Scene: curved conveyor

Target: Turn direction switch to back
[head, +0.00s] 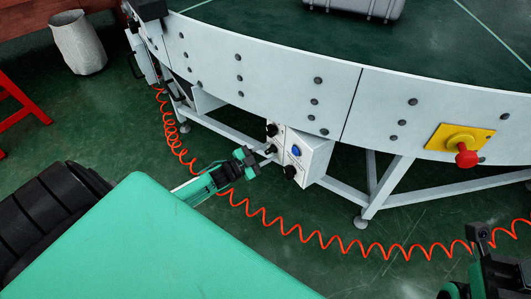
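A white control box (314,155) hangs under the conveyor's side wall. It carries a blue round button (296,151), a black knob at the top (271,130) and a black knob at the bottom (290,172). Another dark control (270,149) sits on its left side, partly obscured by its small size. I cannot read which one is the direction switch or how it is set. My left gripper (253,163) is just left of the box, apparently apart from it; its finger gap is unclear. My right gripper (480,233) is at the lower right, far from the box; its opening is unclear.
The curved conveyor (270,70) spans the top, with a grey case (358,7) on its belt. A red emergency stop (466,155) sits on a yellow plate. An orange coiled hose (300,236) runs below the box. A white bin (78,42) stands at upper left.

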